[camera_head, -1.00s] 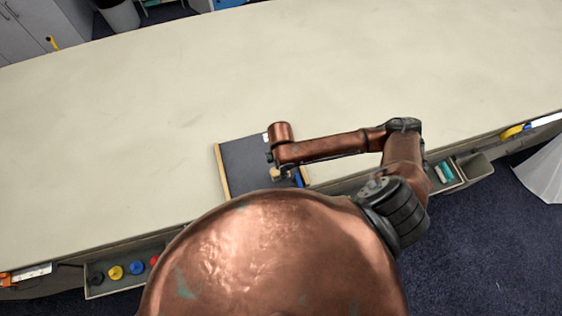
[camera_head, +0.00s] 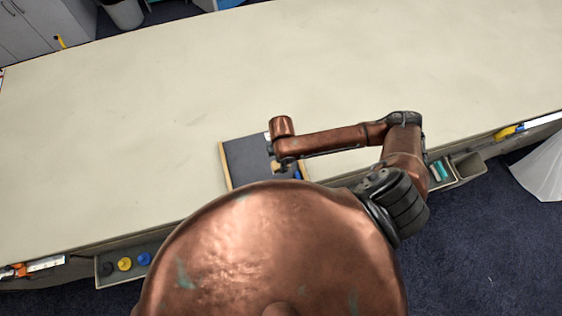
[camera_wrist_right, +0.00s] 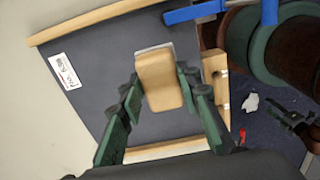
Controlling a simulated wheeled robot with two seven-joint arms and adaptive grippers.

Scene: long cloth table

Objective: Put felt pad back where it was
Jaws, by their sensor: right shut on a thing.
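The felt pad (camera_wrist_right: 160,82) looks like a rounded wooden block with a grey layer showing along its far edge. My right gripper (camera_wrist_right: 158,76) is shut on it, with a green-sided finger on each side. The pad is over a dark, wood-framed board (camera_wrist_right: 95,85); I cannot tell whether it touches the surface. In the head view, the board (camera_head: 244,160) lies at the table's near edge, and the pad (camera_head: 277,167) shows small below my right wrist. My own body hides the board's near part.
A white label (camera_wrist_right: 64,71) is on the board. A blue bar (camera_wrist_right: 194,13) crosses its edge in the wrist view. Trays hang along the table's near side, one with colored round pieces (camera_head: 124,264), another with a teal item (camera_head: 439,170). The tabletop (camera_head: 200,80) beyond is clear.

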